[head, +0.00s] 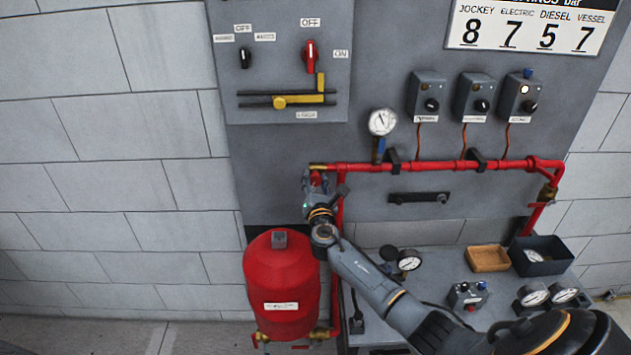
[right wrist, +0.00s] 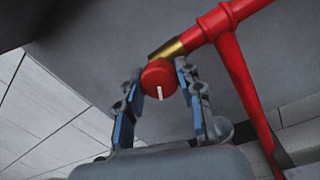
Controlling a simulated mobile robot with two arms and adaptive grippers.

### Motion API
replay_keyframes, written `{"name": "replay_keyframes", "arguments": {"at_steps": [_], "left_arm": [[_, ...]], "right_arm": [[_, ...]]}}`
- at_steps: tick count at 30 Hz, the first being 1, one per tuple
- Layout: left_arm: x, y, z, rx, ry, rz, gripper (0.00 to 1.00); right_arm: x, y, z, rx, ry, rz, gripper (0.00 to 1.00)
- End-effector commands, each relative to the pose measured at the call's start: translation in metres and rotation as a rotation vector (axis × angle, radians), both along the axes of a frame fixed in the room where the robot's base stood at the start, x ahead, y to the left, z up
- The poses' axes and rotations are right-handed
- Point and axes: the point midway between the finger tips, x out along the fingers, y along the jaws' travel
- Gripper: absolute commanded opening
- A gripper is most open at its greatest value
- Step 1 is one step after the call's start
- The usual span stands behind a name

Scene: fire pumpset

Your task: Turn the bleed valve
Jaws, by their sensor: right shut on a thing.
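The bleed valve is a round red knob (right wrist: 159,77) with a white pointer mark, at the brass end of a red pipe in the right wrist view. In that view the white mark points down, toward the gripper's palm. My right gripper (head: 317,182) is at the left end of the red pipe in the head view. Its two blue-padded fingers are shut on the knob, one on each side. In the head view the knob is mostly hidden by the gripper. My left gripper is not in view.
A red pipe (head: 437,167) runs along the grey panel, with a pressure gauge (head: 382,122) above it. A red tank (head: 281,285) stands just below my right gripper. A bench with a tan tray (head: 487,259), a dark bin (head: 553,262) and loose gauges is at the right.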

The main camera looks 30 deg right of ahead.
Motion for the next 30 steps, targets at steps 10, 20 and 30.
{"name": "replay_keyframes", "arguments": {"at_steps": [10, 20, 30], "left_arm": [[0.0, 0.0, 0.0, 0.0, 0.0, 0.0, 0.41], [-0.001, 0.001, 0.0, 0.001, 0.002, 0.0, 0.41], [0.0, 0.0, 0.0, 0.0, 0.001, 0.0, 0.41]], "right_arm": [[0.001, -0.001, 0.003, 0.0, -0.005, -0.002, 0.6], [-0.016, 0.009, 0.0, 0.001, -0.003, 0.001, 0.6], [-0.077, 0.04, -0.002, 0.0, -0.002, 0.0, 0.6]]}}
